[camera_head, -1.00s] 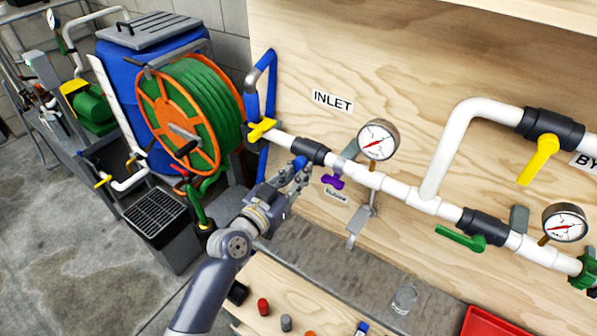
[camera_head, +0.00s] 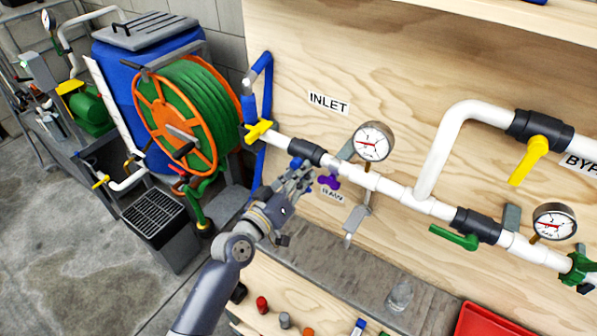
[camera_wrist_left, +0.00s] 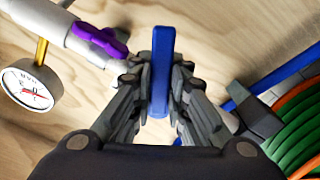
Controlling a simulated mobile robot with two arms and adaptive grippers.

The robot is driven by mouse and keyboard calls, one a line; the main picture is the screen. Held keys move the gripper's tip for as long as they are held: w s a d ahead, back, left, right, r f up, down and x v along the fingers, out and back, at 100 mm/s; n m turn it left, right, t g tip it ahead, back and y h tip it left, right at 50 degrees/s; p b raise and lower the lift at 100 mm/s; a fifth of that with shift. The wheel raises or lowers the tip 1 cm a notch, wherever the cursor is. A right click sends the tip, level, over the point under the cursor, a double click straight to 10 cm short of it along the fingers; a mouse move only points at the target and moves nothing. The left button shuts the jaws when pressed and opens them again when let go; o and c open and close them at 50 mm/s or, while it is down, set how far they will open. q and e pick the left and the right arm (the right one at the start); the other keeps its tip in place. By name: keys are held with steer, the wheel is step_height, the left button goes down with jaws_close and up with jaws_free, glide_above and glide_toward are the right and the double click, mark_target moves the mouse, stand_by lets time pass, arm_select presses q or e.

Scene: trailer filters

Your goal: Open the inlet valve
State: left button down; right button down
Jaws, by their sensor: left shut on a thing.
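The inlet valve (camera_head: 305,151) is a black body in the white pipe below the INLET label (camera_head: 328,103). Its blue lever handle (camera_wrist_left: 163,55) stands upright in the left wrist view, between the fingers. My left gripper (camera_head: 298,180) is shut on this handle just below the pipe. The fingers hide most of the handle in the head view; only a bit of blue shows near the valve body. The handle's exact angle to the pipe is hard to tell. My right gripper is not in view.
A small purple tap (camera_head: 329,182) sits close to the right of the gripper. A pressure gauge (camera_head: 372,142) stands above the pipe. A yellow-handled valve (camera_head: 258,131) and the green hose reel (camera_head: 187,115) are to the left. A wooden bench with small parts lies below.

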arm_select(q)
steer(key=shift+s+d+n, duration=0.1)
steer(key=shift+n, duration=0.4)
steer(key=c, duration=1.6)
jaws_free()
steer(key=shift+o, duration=0.3)
steer(key=shift+r, duration=0.1)
